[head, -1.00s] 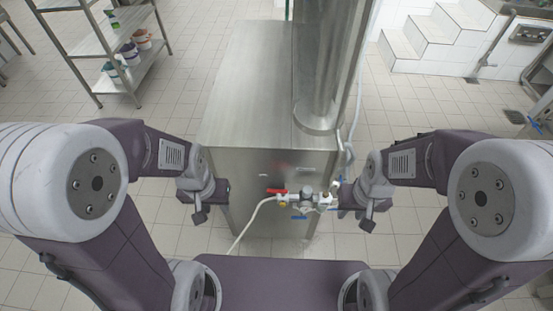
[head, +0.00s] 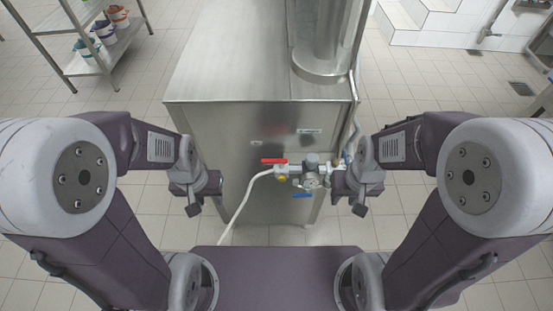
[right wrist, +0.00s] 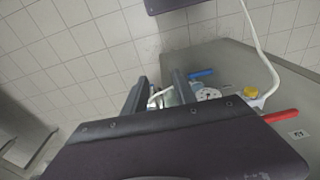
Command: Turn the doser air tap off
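A white hose (head: 241,205) hangs from the fittings down to the left. A steel column (head: 321,45) rises from the cabinet top. A shelf rack (head: 98,62) with small buckets stands back left. Tiled floor on both sides is clear.

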